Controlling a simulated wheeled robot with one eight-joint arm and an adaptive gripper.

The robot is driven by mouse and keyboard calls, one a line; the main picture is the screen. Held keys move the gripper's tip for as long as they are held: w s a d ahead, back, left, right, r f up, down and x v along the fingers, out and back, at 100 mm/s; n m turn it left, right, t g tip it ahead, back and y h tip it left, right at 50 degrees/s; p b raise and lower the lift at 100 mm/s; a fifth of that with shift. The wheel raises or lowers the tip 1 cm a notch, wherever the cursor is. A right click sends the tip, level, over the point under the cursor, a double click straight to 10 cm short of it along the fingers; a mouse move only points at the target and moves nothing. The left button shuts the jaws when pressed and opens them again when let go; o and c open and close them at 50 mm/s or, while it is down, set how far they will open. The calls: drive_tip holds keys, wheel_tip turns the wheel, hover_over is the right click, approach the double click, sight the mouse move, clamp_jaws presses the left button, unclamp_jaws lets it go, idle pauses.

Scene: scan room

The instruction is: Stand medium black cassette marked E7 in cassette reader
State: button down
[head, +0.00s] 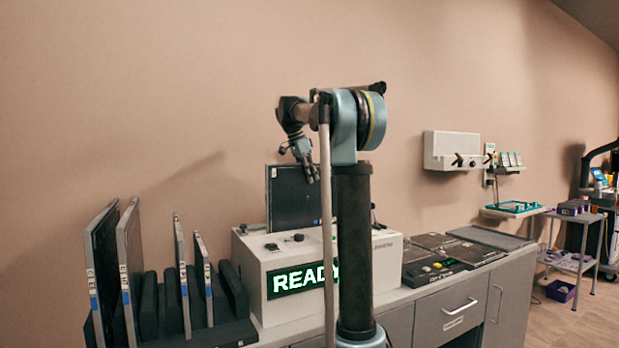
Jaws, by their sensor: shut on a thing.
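A black cassette (290,200) stands upright at the top of the cassette reader (262,262), a pale box whose lit sign reads READY. A small light mark shows at the cassette's upper left and a blue one near its lower right, but I cannot read E7. My gripper (304,168) is shut on the cassette's upper edge, with the fingers pointing down. The cassette's lower edge meets the reader's top in the picture. I cannot tell whether it sits in the slot or just above it. My arm hides part of the cassette's right side and the reader.
A dark rack (215,335) at the left holds several upright cassettes with white and blue edge labels. A white wall unit (452,150) hangs beyond. A small trolley (580,232) stands far right.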

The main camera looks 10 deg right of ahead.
sight(300, 169)
drive_tip(key=shift+f, duration=4.35)
drive_tip(key=c, duration=1.5)
unclamp_jaws()
drive_tip(key=shift+c, duration=0.2)
drive_tip(key=v, duration=1.2)
